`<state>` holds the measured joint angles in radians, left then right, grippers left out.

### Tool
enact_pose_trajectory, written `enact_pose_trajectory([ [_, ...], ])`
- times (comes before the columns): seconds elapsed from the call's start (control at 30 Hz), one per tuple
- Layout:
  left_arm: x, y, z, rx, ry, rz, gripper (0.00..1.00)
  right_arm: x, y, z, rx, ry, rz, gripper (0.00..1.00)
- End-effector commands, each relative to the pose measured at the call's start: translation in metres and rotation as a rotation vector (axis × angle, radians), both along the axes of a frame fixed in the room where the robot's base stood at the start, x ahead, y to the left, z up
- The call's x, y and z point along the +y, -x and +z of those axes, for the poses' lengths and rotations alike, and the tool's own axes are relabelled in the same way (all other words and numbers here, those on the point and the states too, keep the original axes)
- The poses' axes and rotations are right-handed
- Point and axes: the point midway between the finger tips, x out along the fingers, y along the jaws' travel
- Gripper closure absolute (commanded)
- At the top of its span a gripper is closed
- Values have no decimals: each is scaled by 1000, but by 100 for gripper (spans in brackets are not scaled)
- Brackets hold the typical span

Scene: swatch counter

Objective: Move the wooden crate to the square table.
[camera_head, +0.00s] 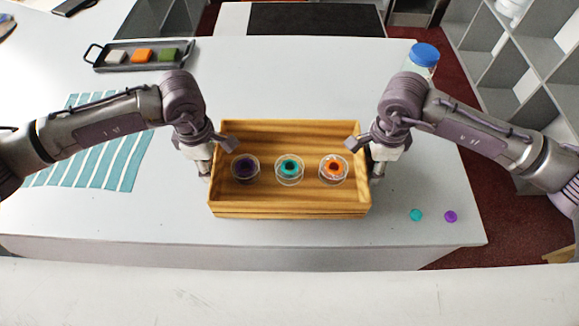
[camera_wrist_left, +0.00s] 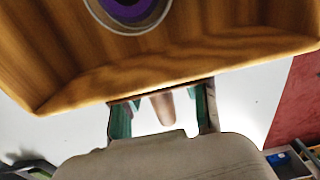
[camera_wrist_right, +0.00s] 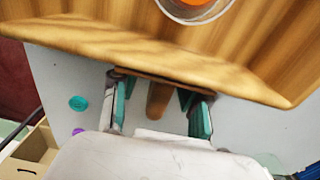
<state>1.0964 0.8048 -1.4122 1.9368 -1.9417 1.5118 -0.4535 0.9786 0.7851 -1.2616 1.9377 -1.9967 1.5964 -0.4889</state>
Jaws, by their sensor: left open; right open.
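The wooden crate (camera_head: 290,211) stands on the white counter (camera_head: 300,80) and holds three clear cups, with purple (camera_head: 245,168), teal (camera_head: 289,168) and orange (camera_head: 333,169) contents. My left gripper (camera_head: 203,176) is at the crate's left end, open. In the left wrist view its fingers (camera_wrist_left: 163,112) are apart, with a brown peg-like piece between them, just outside the crate wall (camera_wrist_left: 190,65). My right gripper (camera_head: 377,176) is at the right end, also open, with a similar brown piece between its fingers (camera_wrist_right: 160,103). Whether the fingers touch the crate is unclear. I cannot identify a square table for certain.
A dark tray (camera_head: 135,57) with grey, orange and green blocks sits at the back left. Pale blue strips (camera_head: 115,165) lie left of the crate. A blue-lidded jar (camera_head: 423,58) stands behind my right arm. Small teal (camera_head: 416,215) and purple (camera_head: 450,216) discs lie right.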

Motion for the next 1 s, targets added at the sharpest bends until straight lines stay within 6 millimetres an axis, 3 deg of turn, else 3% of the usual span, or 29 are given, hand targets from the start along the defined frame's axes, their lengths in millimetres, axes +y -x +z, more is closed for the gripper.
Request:
enact_pose_trajectory([
  [0.23, 0, 0, 0, 0, 0, 0, 54, 0, 0, 0, 0, 0, 0, 54],
  [0.5, 0, 0, 0, 0, 0, 0, 99, 0, 0, 0, 0, 0, 0, 99],
  [1.0, 0, -1, 1, -1, 0, 0, 100, 0, 0, 1, -1, 0, 0, 100],
])
